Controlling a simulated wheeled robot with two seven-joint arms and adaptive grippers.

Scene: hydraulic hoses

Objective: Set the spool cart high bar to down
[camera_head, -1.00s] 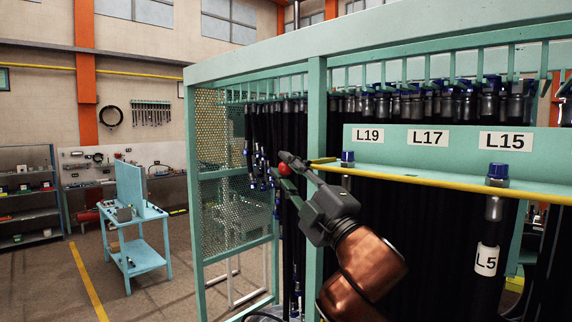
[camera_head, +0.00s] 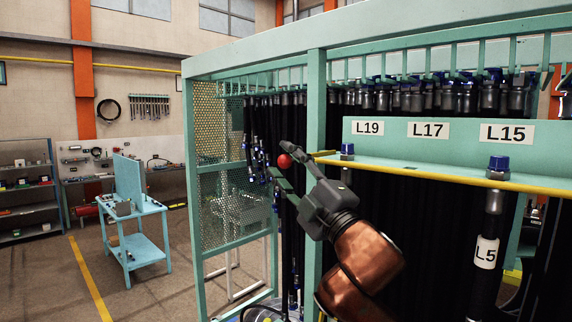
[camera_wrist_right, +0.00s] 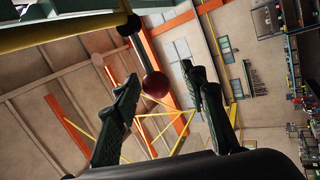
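The spool cart's high bar (camera_head: 425,177) is a long yellow bar that runs across the front of the green cart, below the L19, L17 and L15 labels. A red ball knob (camera_head: 284,160) shows near its left end; in the right wrist view the knob (camera_wrist_right: 155,85) sits on a dark rod beside the yellow bar (camera_wrist_right: 60,33). My right gripper (camera_head: 281,161) is open, with one finger above and one below the knob. In the wrist view the knob appears between the spread fingertips, with gaps visible; contact is unclear. My left gripper is out of view.
The green cart frame (camera_head: 317,100) stands close behind my right gripper, with black hoses hanging inside.

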